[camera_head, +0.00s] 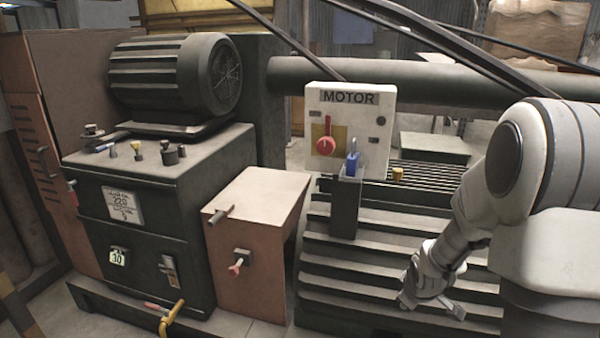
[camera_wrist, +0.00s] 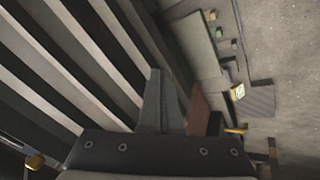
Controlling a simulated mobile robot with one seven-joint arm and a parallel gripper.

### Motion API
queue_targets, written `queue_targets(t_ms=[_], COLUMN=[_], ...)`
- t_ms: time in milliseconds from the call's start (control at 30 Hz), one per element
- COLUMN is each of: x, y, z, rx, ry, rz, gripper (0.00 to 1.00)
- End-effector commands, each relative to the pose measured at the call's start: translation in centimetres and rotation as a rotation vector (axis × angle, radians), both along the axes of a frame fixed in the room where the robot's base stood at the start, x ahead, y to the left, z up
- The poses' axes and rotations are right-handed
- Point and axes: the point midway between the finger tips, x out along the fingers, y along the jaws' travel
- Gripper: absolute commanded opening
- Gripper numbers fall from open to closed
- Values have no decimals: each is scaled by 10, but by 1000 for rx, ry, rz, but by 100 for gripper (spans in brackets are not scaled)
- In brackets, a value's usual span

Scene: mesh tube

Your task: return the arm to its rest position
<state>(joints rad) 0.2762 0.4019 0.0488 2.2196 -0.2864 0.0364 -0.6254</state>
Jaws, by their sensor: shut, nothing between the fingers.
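My gripper (camera_head: 432,304) hangs at the end of my white arm at the lower right of the head view, in front of the dark ribbed machine casing (camera_head: 400,275). It is shut and empty. In the wrist view my gripper's fingers (camera_wrist: 160,98) are together above its dark palm. The ribbed casing (camera_wrist: 75,50) fills the left of that view. The arm bends down from the right edge of the head view.
A white MOTOR box (camera_head: 350,130) with a red switch stands on the machine. A blue padlock (camera_head: 352,163) is at the grey holder (camera_head: 345,207). A green cabinet (camera_head: 150,215) stands left. Grey floor (camera_wrist: 285,50) is open at the wrist view's right.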

Motion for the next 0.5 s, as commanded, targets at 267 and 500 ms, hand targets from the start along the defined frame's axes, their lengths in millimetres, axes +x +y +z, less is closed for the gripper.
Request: queue_targets(t_ms=[267,500], x=[-37,-86], y=[24,49], z=[90,150], rx=[53,131], ry=[-30,-51], rz=[-164,-302], gripper=[0,0])
